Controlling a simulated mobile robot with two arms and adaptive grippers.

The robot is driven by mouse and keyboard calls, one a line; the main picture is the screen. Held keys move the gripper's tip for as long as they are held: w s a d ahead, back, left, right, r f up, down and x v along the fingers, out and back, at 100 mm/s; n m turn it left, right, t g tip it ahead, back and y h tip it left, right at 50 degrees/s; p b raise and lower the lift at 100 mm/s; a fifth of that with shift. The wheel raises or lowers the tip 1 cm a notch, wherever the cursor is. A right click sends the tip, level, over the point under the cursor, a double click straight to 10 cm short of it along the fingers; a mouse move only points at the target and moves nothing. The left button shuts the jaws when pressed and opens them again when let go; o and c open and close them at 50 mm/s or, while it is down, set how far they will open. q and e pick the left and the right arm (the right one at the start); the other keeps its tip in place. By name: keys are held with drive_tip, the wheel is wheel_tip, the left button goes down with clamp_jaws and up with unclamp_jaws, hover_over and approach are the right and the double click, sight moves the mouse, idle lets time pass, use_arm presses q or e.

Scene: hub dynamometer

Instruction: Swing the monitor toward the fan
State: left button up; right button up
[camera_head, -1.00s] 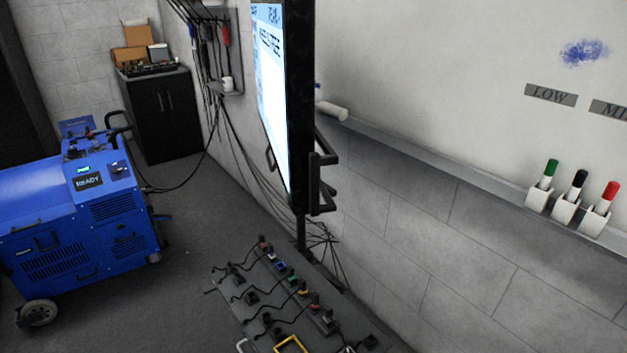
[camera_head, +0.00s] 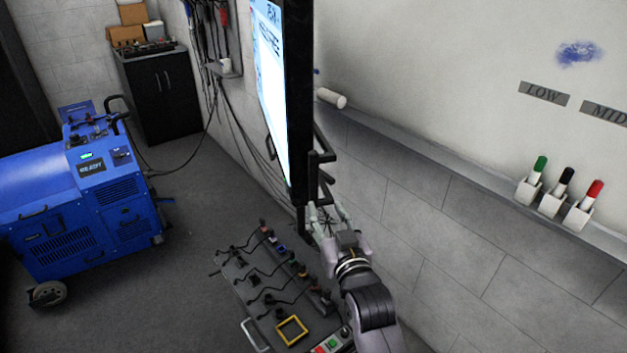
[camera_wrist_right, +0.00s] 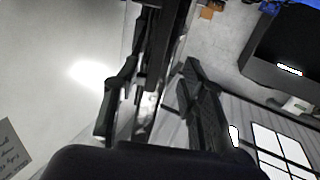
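The monitor (camera_head: 299,105) stands nearly edge-on in the head view, with its lit screen (camera_head: 269,85) facing left. Black bracket bars (camera_head: 322,172) show behind its lower right edge. My right gripper (camera_head: 326,208) is at the monitor's lower end, below the bars, with its fingers spread. In the right wrist view, the gripper (camera_wrist_right: 158,85) has its fingers apart on either side of dark bars (camera_wrist_right: 162,40). I cannot tell whether it touches them. My left gripper is not in view. I cannot surely identify a fan; a blue wheeled machine (camera_head: 75,205) stands at the left.
A control panel (camera_head: 238,290) with several switches and cables lies below the gripper. A wall ledge (camera_head: 440,165) runs along the right, with three marker holders (camera_head: 553,204). A black cabinet (camera_head: 158,95) stands at the back left. Open floor (camera_head: 190,240) lies between machine and panel.

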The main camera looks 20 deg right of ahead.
sight(315, 187)
drive_tip(key=w+p, duration=0.2)
drive_tip(key=w, duration=0.9)
drive_tip(key=shift+w+d, duration=0.15)
drive_tip(key=shift+d, duration=0.05)
drive_tip(key=shift+c, duration=0.5)
clamp_jaws()
